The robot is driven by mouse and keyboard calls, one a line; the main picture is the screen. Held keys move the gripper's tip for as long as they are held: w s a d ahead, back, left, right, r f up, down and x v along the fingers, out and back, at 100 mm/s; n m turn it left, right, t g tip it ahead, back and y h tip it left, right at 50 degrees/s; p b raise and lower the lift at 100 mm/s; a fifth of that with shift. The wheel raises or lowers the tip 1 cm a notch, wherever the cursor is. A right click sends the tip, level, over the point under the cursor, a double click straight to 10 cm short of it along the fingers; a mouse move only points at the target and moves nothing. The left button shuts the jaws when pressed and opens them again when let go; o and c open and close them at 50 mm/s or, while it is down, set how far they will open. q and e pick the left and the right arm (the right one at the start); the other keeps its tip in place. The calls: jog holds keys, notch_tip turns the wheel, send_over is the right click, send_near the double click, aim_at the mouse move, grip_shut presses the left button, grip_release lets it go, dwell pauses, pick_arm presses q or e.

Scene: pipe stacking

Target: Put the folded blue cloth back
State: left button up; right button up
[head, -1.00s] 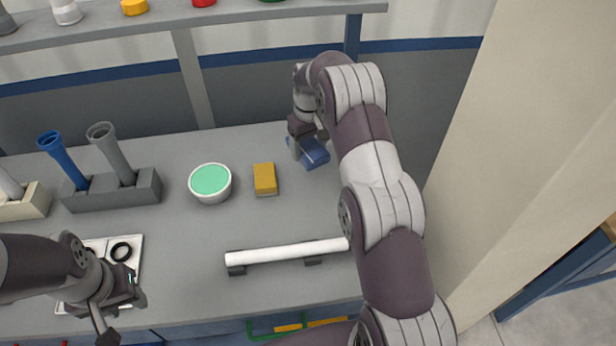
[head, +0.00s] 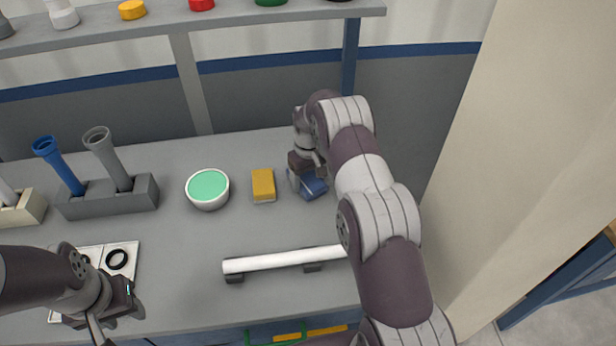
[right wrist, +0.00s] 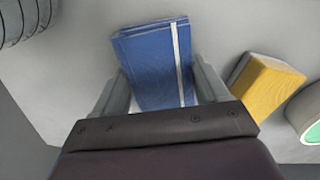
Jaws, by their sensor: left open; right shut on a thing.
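The folded blue cloth (head: 312,187) is at the back right of the grey worktop, to the right of a yellow sponge-like block. In the right wrist view the cloth (right wrist: 155,60) shows as a flat blue stack with a white stripe, between the two fingers. My right gripper (head: 306,185) is shut on the cloth, at or just above the worktop; the exact gap cannot be told. Part of the cloth is hidden by the gripper and arm in the head view. My left gripper (head: 118,322) is open and empty at the front left, near a white tray.
The yellow block (head: 263,185) and a white bowl with green contents (head: 207,188) stand left of the cloth. A white pipe (head: 280,260) lies on supports in front. A grey holder (head: 105,198) with pipes stands left. A beige panel (head: 500,150) bounds the right.

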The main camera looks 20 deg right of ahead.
aim_at(308, 179)
jog(key=shift+f, duration=0.15)
jog(key=o, duration=1)
jog(key=shift+r, duration=0.55)
notch_tip(308, 179, up, 7)
jog(key=shift+f+b, duration=0.2)
jog(key=shift+b, duration=0.25)
jog(key=s+a+r+p, duration=0.5)
jog(key=s+r, duration=0.4)
jog(key=r, duration=0.1)
jog(key=shift+m+t, duration=0.7)
jog(key=s+a, duration=0.1)
jog(key=s, duration=0.5)
jog(key=s+a+r, duration=0.1)
jog(key=s+a, duration=0.1)
jog(key=s, duration=0.4)
jog(key=s+a+r, duration=0.1)
jog(key=s, duration=0.5)
jog(key=shift+s+a, duration=0.15)
jog(key=shift+a, duration=0.15)
